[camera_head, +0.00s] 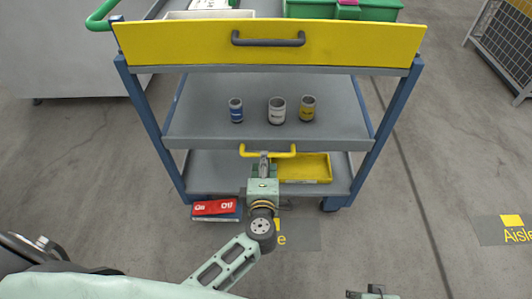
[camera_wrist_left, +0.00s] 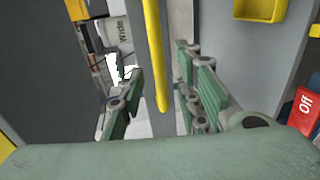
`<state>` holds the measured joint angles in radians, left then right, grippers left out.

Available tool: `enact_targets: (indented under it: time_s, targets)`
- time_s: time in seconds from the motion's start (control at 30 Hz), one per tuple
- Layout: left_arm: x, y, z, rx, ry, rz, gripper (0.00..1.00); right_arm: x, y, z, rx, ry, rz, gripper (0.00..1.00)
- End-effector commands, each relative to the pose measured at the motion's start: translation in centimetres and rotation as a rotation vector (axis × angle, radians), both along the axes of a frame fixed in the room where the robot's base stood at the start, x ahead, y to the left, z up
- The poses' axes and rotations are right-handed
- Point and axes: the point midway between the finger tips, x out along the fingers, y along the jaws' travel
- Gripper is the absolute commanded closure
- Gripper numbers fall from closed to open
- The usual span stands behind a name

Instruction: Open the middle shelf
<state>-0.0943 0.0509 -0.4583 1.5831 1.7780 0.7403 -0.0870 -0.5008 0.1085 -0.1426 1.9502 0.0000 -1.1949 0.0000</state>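The middle shelf (camera_head: 200,145) of the cart is a grey tray with a yellow bar handle (camera_head: 285,154) on its front edge. My left gripper (camera_head: 264,160) is at the left-middle part of this handle. In the left wrist view the yellow handle (camera_wrist_left: 152,45) runs between the two fingers of my left gripper (camera_wrist_left: 158,98), with gaps visible on both sides. That gripper looks open around the bar. Only a small piece of my right gripper (camera_head: 371,292) shows at the bottom edge of the head view; its fingers cannot be made out.
Three small containers, blue (camera_head: 236,113), white (camera_head: 277,113) and yellow (camera_head: 307,110), stand on the middle shelf. A yellow top drawer (camera_head: 180,42) with a dark handle is above. A yellow bin (camera_head: 318,166) sits on the bottom shelf. Red boxes (camera_head: 214,208) are low at the left.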

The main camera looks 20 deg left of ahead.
Motion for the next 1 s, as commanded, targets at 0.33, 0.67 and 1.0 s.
enact_targets:
  time_s: [0.33,0.67,1.0]
  targets:
    - [4.0,1.2,-0.8,0.003,-0.002,0.0,0.69,0.3,0.0,3.4,0.002,-0.021,-0.003,0.6]
    - [4.1,1.2,-0.8,0.002,-0.001,0.0,0.72,0.3,0.0,3.7,0.001,-0.022,-0.003,0.6]
    - [4.1,1.2,-0.8,0.001,-0.002,0.0,1.0,0.4,-0.1,3.7,0.001,-0.022,-0.004,0.6]
